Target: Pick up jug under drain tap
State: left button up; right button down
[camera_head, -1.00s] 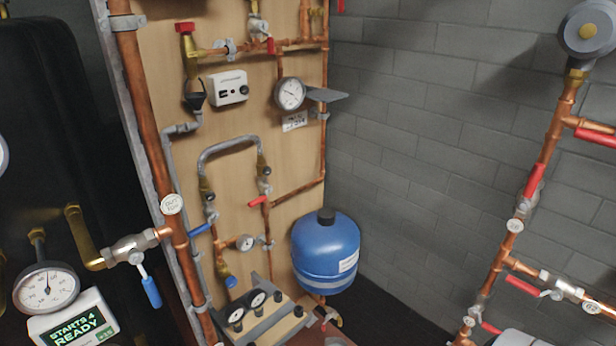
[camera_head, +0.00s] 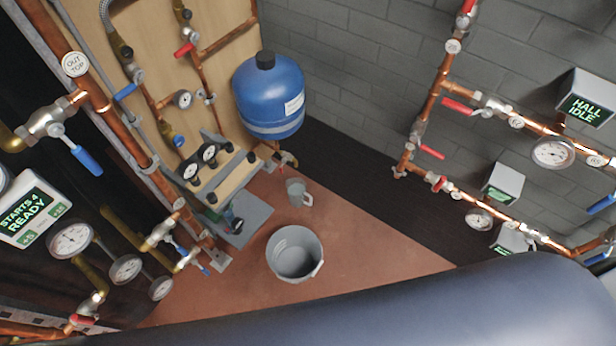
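A small grey jug (camera_head: 297,192) with a handle on its right side stands upright on the reddish floor. It is just below and to the right of a small brass tap with a red handle (camera_head: 286,160), under the blue vessel (camera_head: 270,97). I cannot tell whether the jug is exactly beneath the tap's outlet. Neither of my grippers is in view.
A larger grey bucket (camera_head: 294,254) stands on the floor in front of the jug. Valved copper pipes (camera_head: 480,195) run along the right wall. A large dark rounded shape (camera_head: 400,305) fills the bottom. Floor right of the bucket is clear.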

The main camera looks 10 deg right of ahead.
aim_at(296, 187)
jog(key=z, duration=0.2)
jog(key=i+l, duration=0.15)
jog(key=l, duration=0.3)
jog(key=i+l, duration=0.1)
jog(key=l, duration=0.35)
jog(key=i+l+u, duration=0.1)
jog(key=l, duration=0.35)
jog(key=u, duration=1.4)
jog(key=i+l, duration=0.05)
jog(key=l, duration=0.05)
